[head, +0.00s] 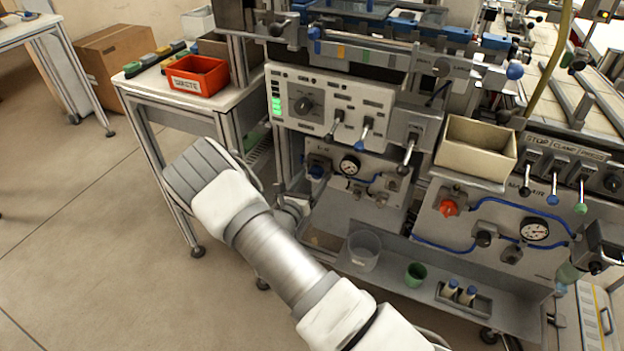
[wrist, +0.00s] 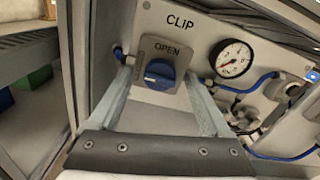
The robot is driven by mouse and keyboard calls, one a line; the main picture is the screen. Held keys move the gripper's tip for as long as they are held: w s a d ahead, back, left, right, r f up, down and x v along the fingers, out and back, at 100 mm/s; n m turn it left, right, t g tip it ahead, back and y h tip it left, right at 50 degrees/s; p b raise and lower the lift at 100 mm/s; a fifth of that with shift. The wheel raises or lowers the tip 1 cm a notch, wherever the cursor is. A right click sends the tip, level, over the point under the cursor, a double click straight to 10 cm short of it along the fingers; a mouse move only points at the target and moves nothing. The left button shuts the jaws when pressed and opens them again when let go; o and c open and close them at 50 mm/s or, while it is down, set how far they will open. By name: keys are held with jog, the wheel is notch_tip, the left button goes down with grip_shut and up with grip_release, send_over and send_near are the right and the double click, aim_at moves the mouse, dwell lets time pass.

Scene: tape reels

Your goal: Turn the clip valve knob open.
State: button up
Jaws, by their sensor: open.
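The clip valve knob (wrist: 160,75) is blue and round, on a grey plate marked OPEN, below the word CLIP on a pale panel. A pale mark shows on its left face; its exact turn is hard to tell. My gripper (wrist: 158,72) is open in the wrist view, with one finger to each side of the knob and nothing visibly held. Whether the fingers touch the knob cannot be told.
A pressure gauge (wrist: 233,59) sits right of the knob, with blue tubing and fittings below it. In the head view, a clear tub (head: 364,250) and green cup (head: 416,273) stand on the lower shelf. A red waste bin (head: 196,75) is on the left table.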

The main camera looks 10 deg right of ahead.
grip_shut()
dwell(0.3)
